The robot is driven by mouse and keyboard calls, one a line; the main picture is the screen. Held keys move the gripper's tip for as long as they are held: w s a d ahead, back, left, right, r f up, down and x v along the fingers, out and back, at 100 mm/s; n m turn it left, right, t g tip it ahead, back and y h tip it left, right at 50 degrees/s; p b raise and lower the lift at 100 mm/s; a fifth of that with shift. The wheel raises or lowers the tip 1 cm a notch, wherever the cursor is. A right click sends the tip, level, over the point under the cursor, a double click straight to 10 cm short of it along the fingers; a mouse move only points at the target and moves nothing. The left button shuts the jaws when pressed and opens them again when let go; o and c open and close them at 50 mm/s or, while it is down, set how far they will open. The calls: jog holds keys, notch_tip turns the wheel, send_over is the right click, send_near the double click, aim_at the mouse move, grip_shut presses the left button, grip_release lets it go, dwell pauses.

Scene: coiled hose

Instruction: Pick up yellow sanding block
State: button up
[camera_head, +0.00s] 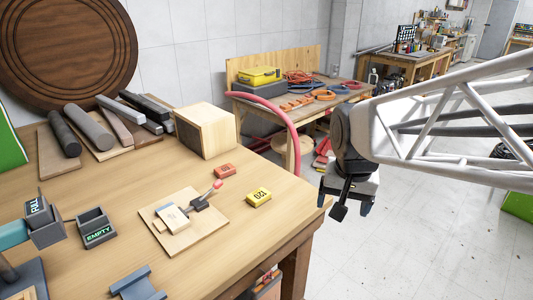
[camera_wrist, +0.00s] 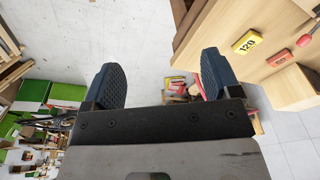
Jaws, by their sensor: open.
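The yellow sanding block (camera_head: 259,197), marked 120, lies flat on the wooden workbench (camera_head: 110,235) near its right edge. It also shows in the wrist view (camera_wrist: 247,43), at the upper right. My gripper (camera_head: 353,200) hangs over the floor, beyond the right edge of the bench and apart from the block.
A red block (camera_head: 225,170) lies behind the yellow one. A board with a toggle clamp (camera_head: 185,222) lies to its left. A wooden box (camera_head: 204,130) stands behind. A red hose (camera_head: 290,125) arches past the bench's far edge. The bench around the yellow block is clear.

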jog(key=w+a+f+m+g, duration=0.15)
jog(key=w+a, duration=0.25)
jog(key=w, duration=0.4)
jog(key=w+a+f+m+t, duration=0.1)
jog(key=w+a+f+m, duration=0.15)
jog(key=w+a, duration=0.4)
jog(key=m+g, duration=0.1)
jog(key=m, duration=0.1)
send_over(259, 194)
jog(key=f, duration=0.9)
jog(key=shift+s+d, duration=0.2)
jog(key=shift+d, duration=0.05)
jog(key=shift+w+a+f, duration=0.25)
jog(key=shift+a+f, duration=0.05)
jog(key=shift+f, duration=1.3)
jog(key=shift+f, duration=2.6)
